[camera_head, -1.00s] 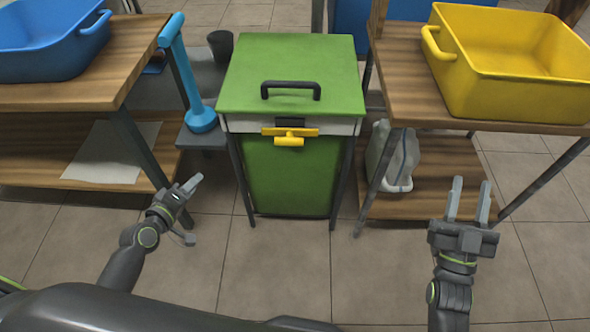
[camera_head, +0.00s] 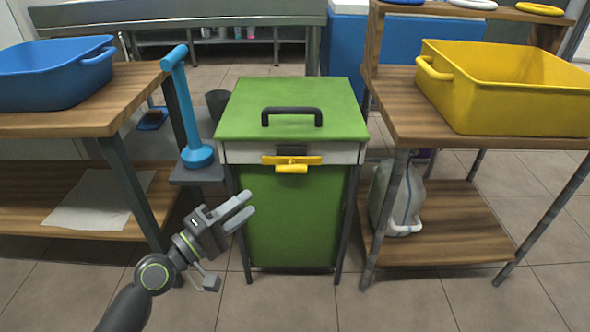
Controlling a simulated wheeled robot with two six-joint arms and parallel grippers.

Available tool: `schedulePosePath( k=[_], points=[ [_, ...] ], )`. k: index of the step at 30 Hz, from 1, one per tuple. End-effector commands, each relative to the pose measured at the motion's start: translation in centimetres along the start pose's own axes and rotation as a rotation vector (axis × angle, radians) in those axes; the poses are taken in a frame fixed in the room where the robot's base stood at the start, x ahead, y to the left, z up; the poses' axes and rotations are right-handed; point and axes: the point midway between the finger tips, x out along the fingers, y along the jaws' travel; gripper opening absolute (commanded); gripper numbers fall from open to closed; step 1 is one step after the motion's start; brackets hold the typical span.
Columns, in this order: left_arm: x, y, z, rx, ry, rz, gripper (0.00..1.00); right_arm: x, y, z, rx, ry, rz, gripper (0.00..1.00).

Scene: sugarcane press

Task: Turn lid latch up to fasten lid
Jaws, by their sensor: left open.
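The green lid (camera_head: 290,95) with a black handle (camera_head: 291,116) lies closed on the green press box (camera_head: 290,215). The yellow lid latch (camera_head: 291,163) is on the front, below a dark bracket on the pale rim. Its yellow tab hangs downward. My left gripper (camera_head: 243,206) is open and empty, in front of the box's left side, below and left of the latch and apart from it. My right gripper is out of view.
A blue lever (camera_head: 185,110) stands left of the box. Wooden tables flank it, with a blue tub (camera_head: 55,75) on the left and a yellow tub (camera_head: 505,90) on the right. A white jug (camera_head: 398,195) sits on the right lower shelf. The floor in front is clear.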

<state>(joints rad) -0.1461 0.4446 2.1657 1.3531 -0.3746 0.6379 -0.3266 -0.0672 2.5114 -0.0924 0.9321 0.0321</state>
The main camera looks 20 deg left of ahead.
Motion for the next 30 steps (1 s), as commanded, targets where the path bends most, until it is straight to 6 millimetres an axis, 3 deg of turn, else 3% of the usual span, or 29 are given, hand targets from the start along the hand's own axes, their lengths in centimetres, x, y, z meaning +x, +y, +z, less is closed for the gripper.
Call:
schedulePosePath(
  k=[18, 24, 30],
  points=[
    [11.9, -0.1, 0.1, 0.0, -0.001, 0.002, 0.4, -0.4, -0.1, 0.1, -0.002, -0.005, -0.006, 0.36],
    [14.0, -0.1, 0.0, 0.001, 0.001, 0.0, 0.4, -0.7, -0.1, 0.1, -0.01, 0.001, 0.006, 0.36],
    [14.7, -0.1, 0.0, 0.001, 0.001, -0.002, 0.4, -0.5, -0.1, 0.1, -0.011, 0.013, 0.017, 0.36]
  ],
)
